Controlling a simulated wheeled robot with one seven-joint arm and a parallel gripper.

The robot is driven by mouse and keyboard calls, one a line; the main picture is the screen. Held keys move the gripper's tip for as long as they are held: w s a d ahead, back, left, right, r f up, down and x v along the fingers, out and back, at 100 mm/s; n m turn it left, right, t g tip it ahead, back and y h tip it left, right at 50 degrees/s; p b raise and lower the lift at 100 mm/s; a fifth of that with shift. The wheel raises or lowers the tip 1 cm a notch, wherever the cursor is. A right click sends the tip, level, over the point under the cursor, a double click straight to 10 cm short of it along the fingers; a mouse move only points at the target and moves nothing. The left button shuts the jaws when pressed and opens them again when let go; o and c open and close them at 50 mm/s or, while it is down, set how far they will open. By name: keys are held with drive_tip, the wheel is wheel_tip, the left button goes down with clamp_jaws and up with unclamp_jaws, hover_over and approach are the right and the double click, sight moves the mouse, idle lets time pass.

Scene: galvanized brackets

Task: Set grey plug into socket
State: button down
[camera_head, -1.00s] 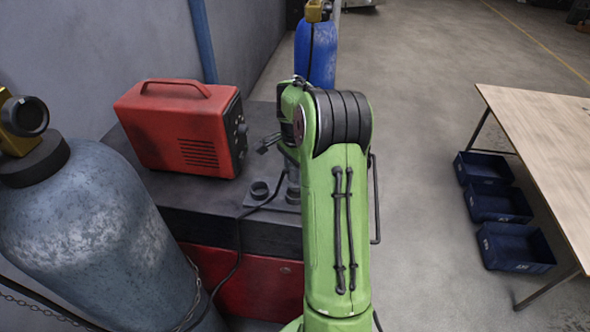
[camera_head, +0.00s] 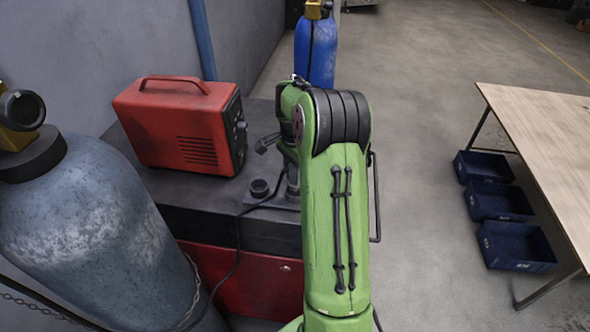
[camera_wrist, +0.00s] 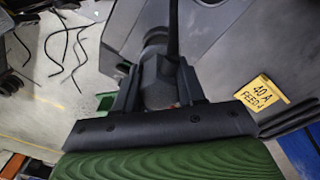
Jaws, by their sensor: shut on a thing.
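In the wrist view my gripper (camera_wrist: 158,84) is shut on the grey plug (camera_wrist: 157,88), with one dark finger on each side of it. A grey round part lies beyond the plug, and a dark cable runs up past it. I cannot tell whether plug and socket touch. My gripper is mostly hidden there by the arm.
A red machine (camera_head: 181,126) stands on the cabinet (camera_head: 222,226), left of the socket. A grey gas cylinder (camera_head: 85,235) fills the lower left. A black cable (camera_head: 239,235) hangs over the cabinet front. A yellow "40 A FEED 4" label (camera_wrist: 262,95) shows in the wrist view.

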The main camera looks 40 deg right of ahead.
drive_tip(key=shift+f+b, duration=1.15)
drive_tip(key=shift+f, duration=0.45)
drive_tip(key=c, duration=0.6)
unclamp_jaws()
drive_tip(key=shift+r, duration=0.1)
wheel_tip(320, 180, up, 16)
drive_tip(key=shift+f+p, duration=0.15)
drive_tip(key=shift+p, duration=0.8)
drive_tip(key=shift+a, duration=0.15)
